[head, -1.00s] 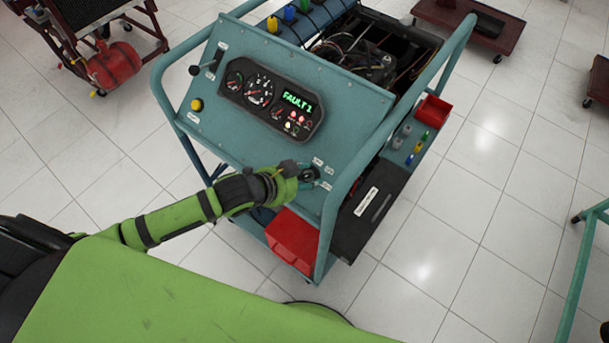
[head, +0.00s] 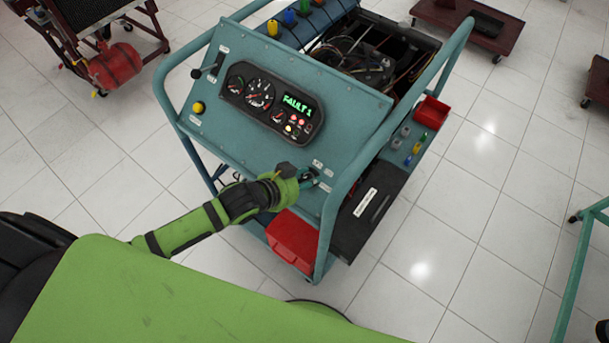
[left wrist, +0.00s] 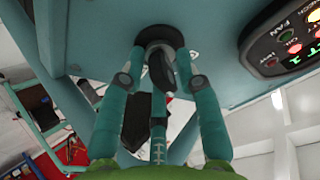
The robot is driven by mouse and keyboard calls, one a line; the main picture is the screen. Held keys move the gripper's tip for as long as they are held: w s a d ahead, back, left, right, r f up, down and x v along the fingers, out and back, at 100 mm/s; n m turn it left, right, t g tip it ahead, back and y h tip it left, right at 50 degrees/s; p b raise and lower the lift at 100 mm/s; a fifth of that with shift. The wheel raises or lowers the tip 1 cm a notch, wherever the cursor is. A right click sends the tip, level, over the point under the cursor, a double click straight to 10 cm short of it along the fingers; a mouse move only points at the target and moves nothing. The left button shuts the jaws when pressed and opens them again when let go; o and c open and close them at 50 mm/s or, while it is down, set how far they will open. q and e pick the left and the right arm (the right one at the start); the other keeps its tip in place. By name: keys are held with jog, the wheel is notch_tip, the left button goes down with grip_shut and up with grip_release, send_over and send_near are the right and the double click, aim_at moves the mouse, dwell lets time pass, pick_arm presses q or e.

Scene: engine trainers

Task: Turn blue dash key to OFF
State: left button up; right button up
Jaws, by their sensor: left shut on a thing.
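The blue dash panel (head: 240,155) slopes towards me on the trainer. My left gripper (head: 307,179) is at its lower right corner, by small white labels. In the left wrist view, the fingers of the left gripper (left wrist: 161,85) reach up to a round black switch collar (left wrist: 158,33). A dark key (left wrist: 160,68) stands out of this collar between the fingers, and they are shut on it. The key's own position mark cannot be read. In the head view the gripper mostly hides the key. My right gripper is not in view.
The gauge cluster (head: 257,95) on the panel shows a green FAULT 1 display (head: 298,104) and lit lamps. A teal tube frame (head: 338,190) runs close to the right of the gripper. A red bin (head: 292,239) sits below.

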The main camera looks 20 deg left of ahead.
pick_arm(q)
jog(key=n+p, duration=0.2)
jog(key=n, duration=0.1)
jog(key=shift+d+r+n+y, duration=0.1)
jog(key=shift+r+n+y, duration=0.05)
jog(key=shift+n+y, duration=0.2)
jog(key=shift+n+t+y+p, duration=0.4)
jog(key=shift+n+p, duration=0.4)
jog(key=shift+n, duration=0.65)
jog(key=o, duration=0.9)
jog(key=shift+w, duration=0.1)
jog(key=v, duration=1.2)
